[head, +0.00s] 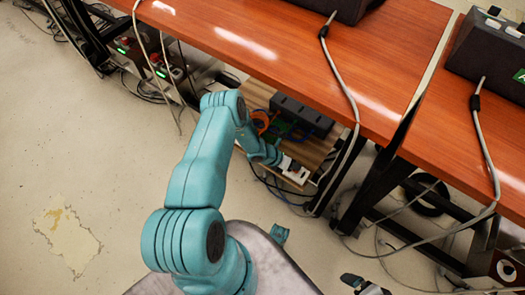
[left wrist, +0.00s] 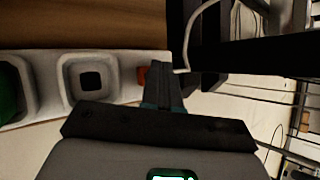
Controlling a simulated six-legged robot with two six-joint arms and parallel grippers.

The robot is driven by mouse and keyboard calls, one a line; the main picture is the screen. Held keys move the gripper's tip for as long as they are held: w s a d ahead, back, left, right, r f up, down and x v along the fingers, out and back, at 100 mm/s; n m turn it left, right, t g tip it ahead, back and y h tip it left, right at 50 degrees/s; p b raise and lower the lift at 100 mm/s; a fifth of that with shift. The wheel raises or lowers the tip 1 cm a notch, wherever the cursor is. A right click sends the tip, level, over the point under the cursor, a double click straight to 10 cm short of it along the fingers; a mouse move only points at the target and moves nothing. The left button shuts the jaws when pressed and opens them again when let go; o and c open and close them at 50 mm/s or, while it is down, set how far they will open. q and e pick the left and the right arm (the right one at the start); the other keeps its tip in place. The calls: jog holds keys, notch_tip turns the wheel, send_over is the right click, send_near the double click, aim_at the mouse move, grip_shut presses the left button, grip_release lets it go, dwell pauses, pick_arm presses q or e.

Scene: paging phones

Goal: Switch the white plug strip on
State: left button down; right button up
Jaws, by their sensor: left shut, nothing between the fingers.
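The white plug strip (head: 296,171) lies at the front edge of a low wooden shelf under the table. In the left wrist view the strip (left wrist: 122,66) fills the left side, with a square white socket (left wrist: 90,81) and a small red switch (left wrist: 142,77) at its right end. My left gripper (head: 281,161) reaches down to the strip; its fingers (left wrist: 164,85) are shut, empty and just beside the red switch. I cannot tell whether they touch it. A dark part at the bottom edge of the head view may be my right gripper (head: 366,286); its jaws are unclear.
A dark box (head: 302,113) and orange and green cables (head: 272,125) sit on the wooden shelf (head: 318,150). The red-brown table (head: 250,45) overhangs it. Grey cables hang down on both sides. Bare floor (head: 90,150) lies to the left.

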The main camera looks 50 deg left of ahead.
pick_arm(q)
jog(key=shift+f, duration=0.2)
dwell(0.5)
jog(key=shift+r, duration=0.1)
jog(key=shift+r+p, duration=0.35)
jog(key=shift+r, duration=0.25)
notch_tip(320, 180, up, 6)
jog(key=p, duration=0.5)
dwell(0.5)
